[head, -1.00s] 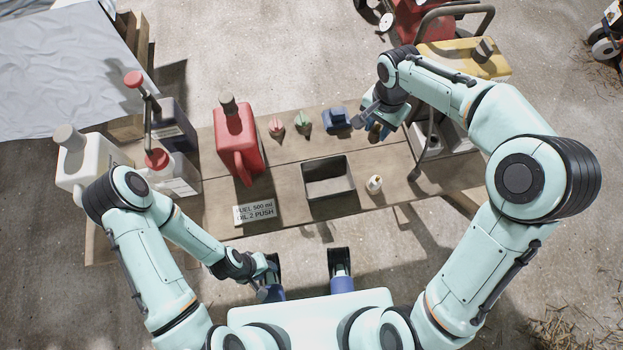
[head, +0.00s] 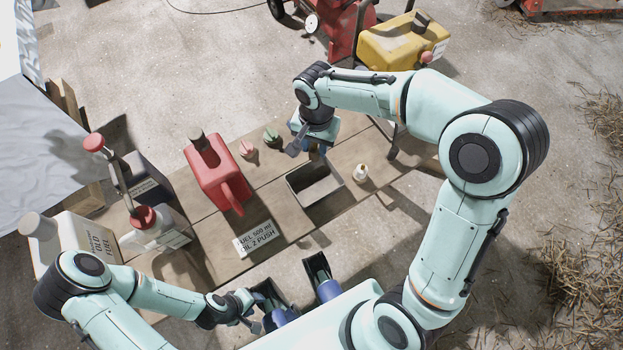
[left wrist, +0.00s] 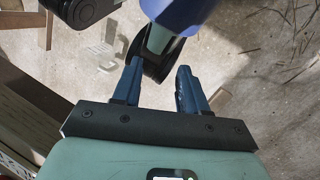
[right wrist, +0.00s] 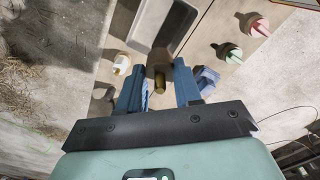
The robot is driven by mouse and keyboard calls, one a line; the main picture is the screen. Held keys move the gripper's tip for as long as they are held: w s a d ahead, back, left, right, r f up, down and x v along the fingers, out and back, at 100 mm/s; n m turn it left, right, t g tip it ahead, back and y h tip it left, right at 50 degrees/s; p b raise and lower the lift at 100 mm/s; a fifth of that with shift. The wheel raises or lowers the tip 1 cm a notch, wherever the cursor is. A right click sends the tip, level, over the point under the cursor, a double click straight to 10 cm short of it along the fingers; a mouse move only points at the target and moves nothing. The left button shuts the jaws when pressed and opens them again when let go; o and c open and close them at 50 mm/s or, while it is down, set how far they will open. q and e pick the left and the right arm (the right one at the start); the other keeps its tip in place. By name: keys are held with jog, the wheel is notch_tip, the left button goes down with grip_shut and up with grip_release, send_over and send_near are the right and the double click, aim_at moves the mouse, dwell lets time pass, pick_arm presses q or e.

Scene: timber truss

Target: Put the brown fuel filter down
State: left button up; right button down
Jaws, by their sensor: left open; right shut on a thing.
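The brown fuel filter (right wrist: 159,82) is a small brownish-gold cylinder between the fingers of my right gripper (right wrist: 158,92) in the right wrist view. In the head view my right gripper (head: 308,150) is above the bench just behind the dark open tray (head: 328,192); its hand hides the filter there. The tray also shows beyond the fingers in the right wrist view (right wrist: 135,45). I cannot tell how high the filter is above the bench. My left gripper (head: 258,318) is open and empty in front of the bench, near my base; its spread fingers show in the left wrist view (left wrist: 154,78).
A pink-red filter (head: 247,149) and a green filter (head: 271,137) stand behind the tray. A blue item (right wrist: 207,78) is close beside the right fingers. A small white item (head: 360,173) stands right of the tray. A red can (head: 217,175) and a label plate (head: 256,238) are left.

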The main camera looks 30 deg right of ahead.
pick_arm(q)
jog(key=shift+w+a+f+t+b, duration=0.1)
jog(key=shift+w+f+b, duration=0.15)
jog(key=shift+f+b, duration=0.25)
jog(key=shift+w+d+f+t+b, duration=0.1)
jog(key=shift+w+f+b, duration=0.15)
jog(key=shift+f+b, duration=0.25)
jog(key=shift+w+a+f+t+b, duration=0.1)
jog(key=shift+w+f+b, duration=0.15)
jog(key=shift+f+b, duration=0.25)
pick_arm(e)
jog(key=shift+f, duration=8.5)
jog(key=shift+f, duration=0.2)
jog(key=c, duration=0.8)
grip_release()
pick_arm(q)
jog(key=shift+w+f, duration=0.1)
jog(key=shift+w, duration=0.1)
pick_arm(e)
jog(key=shift+r, duration=0.1)
